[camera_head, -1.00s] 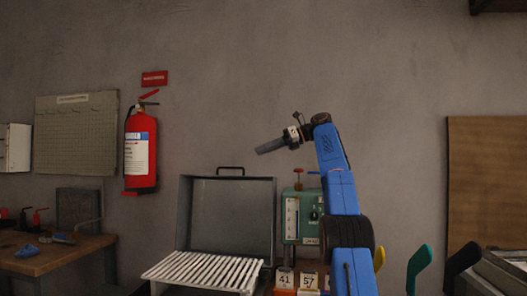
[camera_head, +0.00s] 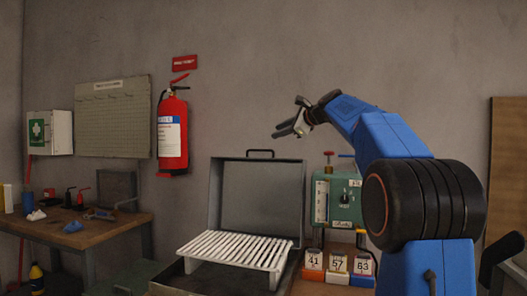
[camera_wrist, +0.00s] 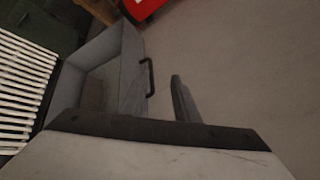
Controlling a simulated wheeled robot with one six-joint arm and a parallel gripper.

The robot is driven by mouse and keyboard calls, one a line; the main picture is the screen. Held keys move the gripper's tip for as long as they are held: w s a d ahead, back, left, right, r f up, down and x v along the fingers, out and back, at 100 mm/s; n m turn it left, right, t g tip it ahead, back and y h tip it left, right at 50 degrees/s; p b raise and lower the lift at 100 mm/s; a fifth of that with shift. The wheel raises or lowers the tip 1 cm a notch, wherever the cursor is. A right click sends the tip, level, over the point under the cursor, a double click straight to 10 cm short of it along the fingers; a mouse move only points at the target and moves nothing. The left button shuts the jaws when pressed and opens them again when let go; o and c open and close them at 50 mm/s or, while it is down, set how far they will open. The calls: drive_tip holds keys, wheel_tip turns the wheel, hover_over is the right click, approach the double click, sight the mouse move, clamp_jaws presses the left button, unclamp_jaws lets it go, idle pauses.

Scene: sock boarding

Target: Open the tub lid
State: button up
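The tub is a grey metal box whose lid (camera_head: 262,190) stands upright behind a white slatted rack (camera_head: 235,250). A dark handle (camera_head: 260,153) is on the lid's top edge. The lid (camera_wrist: 128,70) and its handle (camera_wrist: 149,77) also show in the wrist view. My gripper (camera_head: 284,131) is in the air above and slightly right of the handle, pointing left, and does not appear to touch it. Its fingers (camera_wrist: 184,98) look close together, with nothing between them. They lie right of the handle in the wrist view.
A green gauge box (camera_head: 337,199) and numbered bins (camera_head: 337,263) stand right of the tub. A red fire extinguisher (camera_head: 172,132) hangs on the wall to the left. A wooden bench (camera_head: 90,236) with small items stands at far left. The wall space around my gripper is clear.

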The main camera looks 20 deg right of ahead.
drive_tip(key=s+f+n+t+h, duration=0.1)
drive_tip(key=s+f+n+h, duration=0.2)
drive_tip(key=s+f, duration=0.15)
drive_tip(key=x, duration=1.6)
drive_tip(key=shift+w+a+r, duration=0.3)
drive_tip(key=shift+w+a, duration=0.05)
drive_tip(key=shift+w, duration=0.1)
clamp_jaws()
